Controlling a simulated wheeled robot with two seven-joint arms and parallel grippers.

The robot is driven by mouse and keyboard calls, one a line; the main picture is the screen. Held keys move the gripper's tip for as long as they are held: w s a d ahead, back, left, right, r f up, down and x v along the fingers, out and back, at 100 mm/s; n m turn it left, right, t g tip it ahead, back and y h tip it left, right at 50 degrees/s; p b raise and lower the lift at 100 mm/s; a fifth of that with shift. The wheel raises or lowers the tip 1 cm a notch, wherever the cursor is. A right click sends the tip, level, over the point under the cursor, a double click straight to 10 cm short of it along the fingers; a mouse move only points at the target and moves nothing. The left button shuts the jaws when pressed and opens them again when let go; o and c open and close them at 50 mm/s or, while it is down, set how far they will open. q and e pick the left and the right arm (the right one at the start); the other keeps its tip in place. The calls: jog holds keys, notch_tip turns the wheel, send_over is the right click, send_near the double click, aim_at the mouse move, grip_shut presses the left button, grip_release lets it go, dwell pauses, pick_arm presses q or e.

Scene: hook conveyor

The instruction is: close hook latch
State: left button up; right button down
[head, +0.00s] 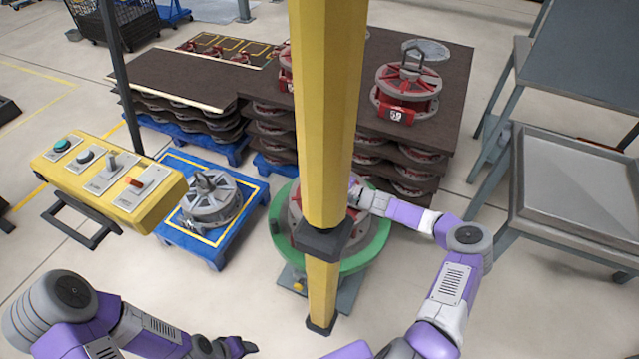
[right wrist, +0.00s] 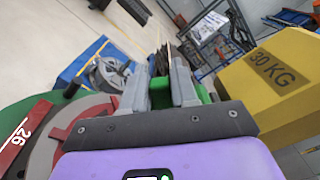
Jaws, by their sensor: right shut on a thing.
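The hook and its latch do not show clearly; a yellow upright beam (head: 328,110) hides much of the work spot in the head view. Behind it, a red and grey wheel part (right wrist: 75,130) sits in a round green stand (head: 285,250). My right gripper (head: 358,192) reaches in beside the beam, above the stand. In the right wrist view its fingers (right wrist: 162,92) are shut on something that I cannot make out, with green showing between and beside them. My left gripper (head: 235,347) is low at the bottom of the head view, away from the stand, and its jaws are unclear.
A yellow control box (head: 110,180) with buttons stands at left. A grey wheel (head: 210,200) lies on a blue pallet (head: 175,165). Grey tables (head: 585,190) stand at right. A yellow "30 KG" block (right wrist: 275,85) is close beside my right gripper.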

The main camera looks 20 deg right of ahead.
jog(key=n, duration=0.1)
jog(key=f+n+b, duration=0.1)
jog(key=n+b, duration=0.1)
jog(key=shift+w+d+f, duration=0.25)
jog(key=shift+d+f, duration=0.1)
jog(key=shift+f, duration=0.05)
jog(key=shift+w+d+f+n+b, duration=0.2)
jog(key=shift+n+b, duration=0.45)
jog(key=shift+n, duration=0.25)
jog(key=shift+w+d+f+n+b, duration=0.2)
jog(key=shift+n+b, duration=0.4)
jog(key=shift+n, duration=0.3)
jog(key=c, duration=1.2)
grip_release()
jog(key=shift+c, duration=0.2)
jog(key=shift+s, duration=0.1)
jog(key=p+v, duration=0.1)
jog(key=v, duration=0.6)
jog(key=shift+s+d+p, duration=0.15)
jog(key=shift+s+p, duration=0.05)
jog(key=shift+p, duration=0.2)
